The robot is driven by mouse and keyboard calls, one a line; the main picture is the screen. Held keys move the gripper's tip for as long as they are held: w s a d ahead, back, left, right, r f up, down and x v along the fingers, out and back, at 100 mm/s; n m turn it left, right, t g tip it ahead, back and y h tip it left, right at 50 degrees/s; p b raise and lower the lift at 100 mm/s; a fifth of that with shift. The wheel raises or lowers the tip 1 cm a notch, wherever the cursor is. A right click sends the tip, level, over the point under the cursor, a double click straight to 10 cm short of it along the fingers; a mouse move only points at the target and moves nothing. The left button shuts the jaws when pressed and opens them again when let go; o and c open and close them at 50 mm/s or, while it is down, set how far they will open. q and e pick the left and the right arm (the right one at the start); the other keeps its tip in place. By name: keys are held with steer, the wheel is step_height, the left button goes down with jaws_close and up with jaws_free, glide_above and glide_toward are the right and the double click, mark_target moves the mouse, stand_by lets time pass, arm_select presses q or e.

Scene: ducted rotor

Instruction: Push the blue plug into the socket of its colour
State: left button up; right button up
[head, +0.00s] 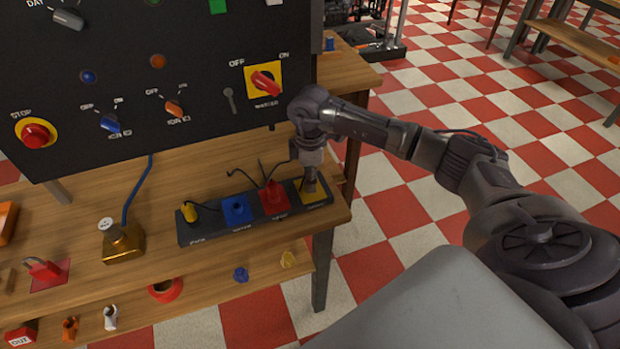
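A dark socket strip (215,232) lies along the front right of the wooden bench. The blue socket place (237,209) on it is second from the left, with a blue piece in it; I cannot tell whether that piece is a plug or how deep it sits. A small blue piece (240,274) lies on the lower shelf; it is too small to identify. My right gripper (312,187) points down at the yellow place (318,193) at the strip's right end. Its fingers are too small and dark to read. My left gripper is out of view.
A black panel (190,60) with switches rises behind. A brass box (123,243) with a blue cable stands left.

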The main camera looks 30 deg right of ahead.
jaws_close()
steer(key=shift+w+r, duration=0.1)
steer(key=shift+r, duration=0.4)
steer(key=r, duration=0.2)
steer(key=s+r+b, duration=0.1)
steer(key=shift+d+r, duration=0.25)
steer(key=shift+d, duration=0.05)
steer(key=s+d+r+b, duration=0.2)
steer(key=s+d+r, duration=0.2)
steer(key=s, duration=0.5)
steer(key=shift+s+d+r, duration=0.3)
steer(key=shift+s+r, duration=0.05)
steer(key=shift+r, duration=0.95)
